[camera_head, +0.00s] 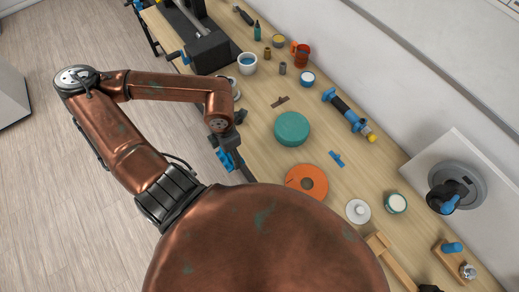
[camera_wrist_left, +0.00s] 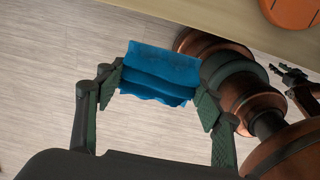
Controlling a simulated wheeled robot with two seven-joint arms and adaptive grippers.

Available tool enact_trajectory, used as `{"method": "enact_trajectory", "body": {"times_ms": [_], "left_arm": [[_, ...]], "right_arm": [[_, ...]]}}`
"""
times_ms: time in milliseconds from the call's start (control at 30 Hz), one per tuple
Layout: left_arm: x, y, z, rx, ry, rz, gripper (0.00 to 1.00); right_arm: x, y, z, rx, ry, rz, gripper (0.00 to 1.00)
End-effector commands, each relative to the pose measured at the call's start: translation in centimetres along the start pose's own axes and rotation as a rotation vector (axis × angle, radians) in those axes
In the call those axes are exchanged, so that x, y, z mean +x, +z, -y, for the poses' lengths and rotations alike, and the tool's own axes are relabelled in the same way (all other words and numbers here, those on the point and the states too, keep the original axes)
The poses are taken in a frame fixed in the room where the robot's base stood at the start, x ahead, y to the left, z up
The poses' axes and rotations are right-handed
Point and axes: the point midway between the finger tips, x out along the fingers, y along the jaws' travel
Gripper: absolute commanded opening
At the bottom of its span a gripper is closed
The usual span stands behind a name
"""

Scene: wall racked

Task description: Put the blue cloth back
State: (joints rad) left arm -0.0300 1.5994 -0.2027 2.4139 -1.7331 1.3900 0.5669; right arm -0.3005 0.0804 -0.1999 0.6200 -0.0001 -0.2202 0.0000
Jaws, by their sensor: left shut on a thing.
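The blue cloth (camera_wrist_left: 160,72) is a folded, creased piece between the fingers of my left gripper (camera_wrist_left: 160,90) in the left wrist view. The gripper is shut on it and holds it clear of the floor. In the head view the left gripper (camera_head: 230,158) is beside the workbench's front edge, with a blue part of the cloth (camera_head: 226,160) showing there. Part of the cloth is hidden by the fingers. A dark shape at the right of the left wrist view may be my right gripper, too small to read.
The wooden workbench (camera_head: 262,130) carries a teal disc (camera_head: 292,129), an orange disc (camera_head: 291,184), a white mug (camera_head: 247,63), a red mug (camera_head: 301,54) and a blue-and-black tool (camera_head: 348,112). A vise (camera_head: 205,50) stands at the far end. The floor (camera_head: 60,190) at left is clear.

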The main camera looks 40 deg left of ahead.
Motion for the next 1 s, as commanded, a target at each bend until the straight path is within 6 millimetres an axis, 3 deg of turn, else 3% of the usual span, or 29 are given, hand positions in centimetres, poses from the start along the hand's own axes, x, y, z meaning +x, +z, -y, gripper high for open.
{"method": "enact_trajectory", "body": {"times_ms": [267, 467, 633, 1000], "left_arm": [[1.7, 4.6, -0.1, 0.002, -0.007, 0.005, 0.39], [3.7, 9.1, -0.7, 0.002, -0.006, 0.002, 0.39], [6.8, 11.2, -1.0, 0.0, -0.004, 0.0, 0.39], [10.0, 13.6, -1.3, 0.0, -0.003, -0.002, 0.39]], "right_arm": [[-0.5, -0.1, 0.1, 0.0, -0.001, -0.001, 0.38], [-1.6, -0.4, 0.1, 0.001, -0.001, -0.003, 0.38], [-2.0, -0.5, 0.1, 0.0, -0.001, -0.004, 0.38], [-2.7, -0.6, 0.0, 0.0, -0.001, -0.005, 0.38]]}}
